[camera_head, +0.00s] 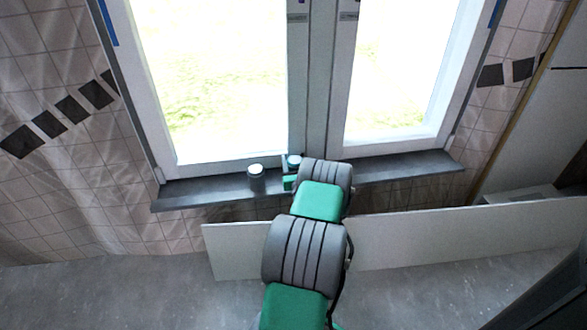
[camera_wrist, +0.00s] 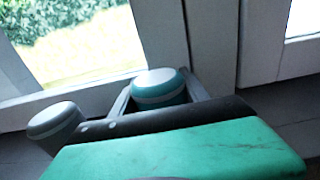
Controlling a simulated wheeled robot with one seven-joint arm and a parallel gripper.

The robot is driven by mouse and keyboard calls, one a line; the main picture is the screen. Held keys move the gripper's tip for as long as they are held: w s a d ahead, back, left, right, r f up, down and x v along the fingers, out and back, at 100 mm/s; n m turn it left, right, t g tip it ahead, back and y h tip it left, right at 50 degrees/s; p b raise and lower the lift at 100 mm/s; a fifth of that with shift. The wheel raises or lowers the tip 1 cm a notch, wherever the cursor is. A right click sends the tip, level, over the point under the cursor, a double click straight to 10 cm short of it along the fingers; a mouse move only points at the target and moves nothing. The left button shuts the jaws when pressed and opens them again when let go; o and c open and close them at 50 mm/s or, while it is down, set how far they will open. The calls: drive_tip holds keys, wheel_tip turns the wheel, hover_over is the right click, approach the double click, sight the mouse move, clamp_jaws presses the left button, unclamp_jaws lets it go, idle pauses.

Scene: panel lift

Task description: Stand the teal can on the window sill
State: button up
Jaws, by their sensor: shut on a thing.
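The teal can (camera_wrist: 160,90) has a pale top and a white band, and it is between the grey fingers of my gripper (camera_wrist: 158,88) in the wrist view. In the head view the teal can (camera_head: 294,162) shows at the tip of my arm, over the dark window sill (camera_head: 220,188), close to the window frame. My gripper is shut on it. The can looks roughly upright. Its lower part is hidden by my gripper, so I cannot tell whether it touches the sill.
A dark grey can (camera_head: 256,178) with a pale top stands on the sill just left of the teal can; it also shows in the wrist view (camera_wrist: 57,124). The sill is clear farther left and right. A white panel (camera_head: 450,238) stands below, in front of the tiled wall.

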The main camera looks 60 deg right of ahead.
drive_tip(key=shift+f, duration=0.65)
drive_tip(key=o, duration=1.6)
drive_tip(key=shift+r, duration=0.1)
